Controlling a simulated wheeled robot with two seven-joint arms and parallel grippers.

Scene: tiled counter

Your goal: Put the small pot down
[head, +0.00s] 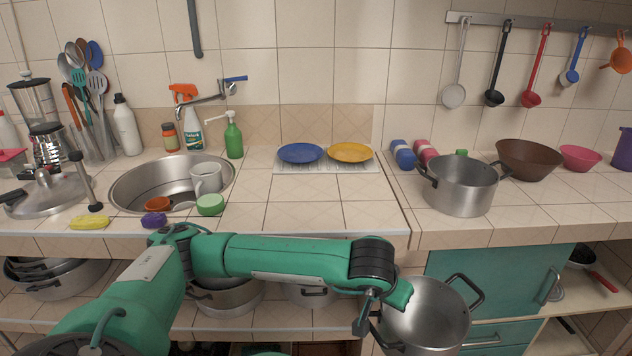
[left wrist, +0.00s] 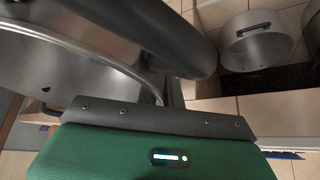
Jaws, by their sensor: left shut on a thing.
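The small pot (head: 428,312) is a grey metal pot with two dark handles. It hangs in front of the counter at the lower right of the middle in the head view, mouth up and slightly tilted. My left gripper (head: 372,314) is shut on its left handle. In the left wrist view the pot's rim and inner wall (left wrist: 65,75) fill the left side, and the dark handle crosses the top. The pot's bottom is cut off by the head view's lower edge. My right gripper is not in view.
A similar pot (head: 463,187) stands on the right counter, beside a brown bowl (head: 528,160). The middle counter (head: 290,214) is bare in front of a blue plate (head: 300,153) and a yellow plate (head: 350,152). More pots (head: 228,298) stand on the shelf below. The sink (head: 130,190) is left.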

